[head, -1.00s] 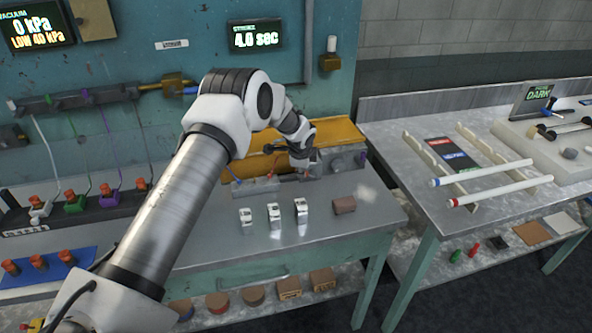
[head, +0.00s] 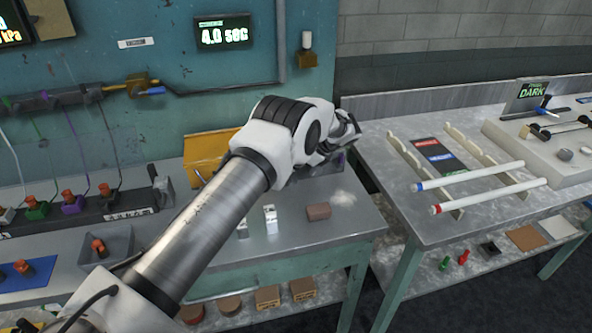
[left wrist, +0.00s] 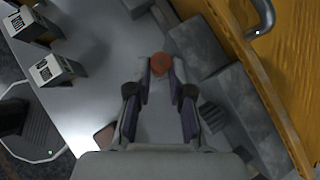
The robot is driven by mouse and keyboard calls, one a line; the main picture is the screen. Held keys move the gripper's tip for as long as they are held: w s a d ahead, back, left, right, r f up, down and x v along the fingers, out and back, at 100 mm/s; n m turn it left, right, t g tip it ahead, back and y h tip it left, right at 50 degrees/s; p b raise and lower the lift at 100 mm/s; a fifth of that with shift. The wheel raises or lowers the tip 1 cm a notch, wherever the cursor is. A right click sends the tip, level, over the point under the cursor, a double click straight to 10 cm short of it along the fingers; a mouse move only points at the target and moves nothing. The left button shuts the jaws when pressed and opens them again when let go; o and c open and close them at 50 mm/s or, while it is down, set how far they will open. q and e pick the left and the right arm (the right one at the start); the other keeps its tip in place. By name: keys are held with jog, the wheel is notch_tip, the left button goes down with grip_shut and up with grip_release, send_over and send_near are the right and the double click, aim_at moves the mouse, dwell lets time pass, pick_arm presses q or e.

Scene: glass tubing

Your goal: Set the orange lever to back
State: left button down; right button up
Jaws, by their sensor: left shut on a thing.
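In the left wrist view, a round orange-red knob, the top of the orange lever (left wrist: 160,61), sits between my left gripper's fingertips. My left gripper (left wrist: 161,73) is shut on it, beside grey metal blocks and a yellow housing. Its shaft and base are hidden below the knob, so I cannot tell its exact setting. My right gripper is in neither view.
A rack with two white rods (head: 470,176) is on the right table.

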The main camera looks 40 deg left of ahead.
pick_arm(q)
jog(key=shift+w+d+f+b, duration=0.1)
jog(key=shift+w+b, duration=0.05)
jog(key=shift+b, duration=0.2)
jog(key=shift+g+y, duration=0.3)
jog(key=c, duration=1.1)
grip_release()
jog(key=shift+o, duration=0.2)
jog(key=v, duration=1.2)
